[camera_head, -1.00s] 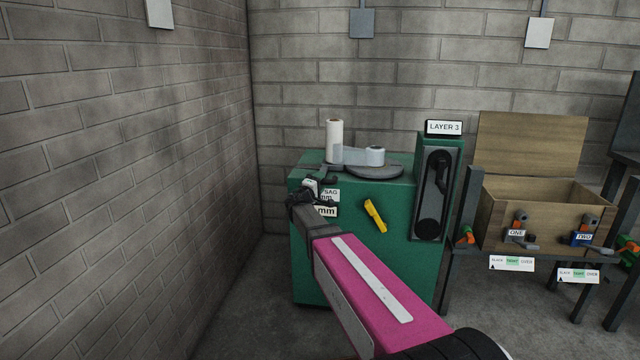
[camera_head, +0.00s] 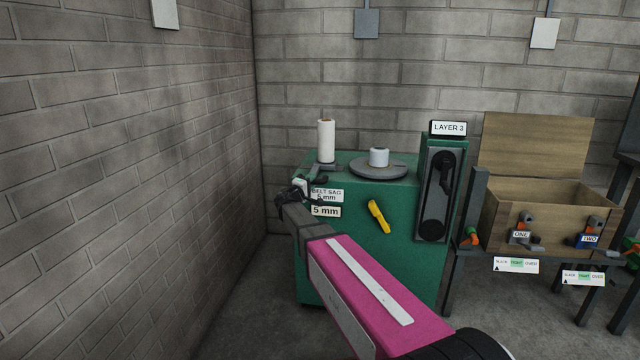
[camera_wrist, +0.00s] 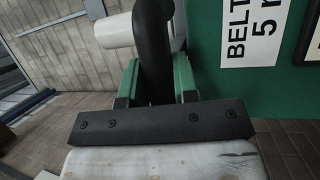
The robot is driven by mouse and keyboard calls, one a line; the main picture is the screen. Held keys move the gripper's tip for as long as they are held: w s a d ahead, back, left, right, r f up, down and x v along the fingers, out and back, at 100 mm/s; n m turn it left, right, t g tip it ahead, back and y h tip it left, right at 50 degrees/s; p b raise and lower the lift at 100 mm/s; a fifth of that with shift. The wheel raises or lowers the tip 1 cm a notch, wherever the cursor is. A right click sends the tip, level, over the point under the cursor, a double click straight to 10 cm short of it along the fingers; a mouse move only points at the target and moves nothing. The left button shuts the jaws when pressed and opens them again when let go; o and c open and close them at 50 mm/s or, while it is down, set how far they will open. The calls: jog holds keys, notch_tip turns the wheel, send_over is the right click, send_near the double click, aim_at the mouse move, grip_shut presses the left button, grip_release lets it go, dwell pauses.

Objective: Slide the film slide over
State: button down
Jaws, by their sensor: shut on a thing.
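The film slide's dark handle (camera_head: 318,172) is at the left front of the green machine (camera_head: 355,250), below an upright white roll (camera_head: 326,140). My gripper (camera_head: 298,188) is at this handle, at the machine's left top edge. In the wrist view my gripper (camera_wrist: 155,88) is shut on a dark curved bar (camera_wrist: 154,45), which I take as the slide's handle. The white roll (camera_wrist: 115,30) shows behind it. A short white spool (camera_head: 379,157) stands on a round grey plate (camera_head: 365,170) to the right. The slide's track is hidden.
Labels reading BELT SAG 5 mm (camera_head: 326,195) sit beside my gripper. A yellow tool (camera_head: 378,216) is on the machine front. A black lever (camera_head: 446,170) is on the LAYER 3 housing. A wooden box (camera_head: 545,205) stands at right. A brick wall (camera_head: 130,150) rises at left.

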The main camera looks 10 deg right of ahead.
jog(key=shift+w+a, duration=0.35)
jog(key=shift+a, duration=0.6)
jog(key=shift+w+a, duration=0.3)
jog(key=shift+a, duration=0.6)
jog(key=c, duration=0.9)
grip_release()
jog(key=shift+a, duration=0.1)
jog(key=shift+s+a+f, duration=0.1)
jog(key=shift+s+a, duration=0.15)
jog(key=shift+s, duration=0.2)
jog(key=v, duration=0.9)
jog(key=shift+s+a+f, duration=0.15)
jog(key=shift+s+a, duration=0.1)
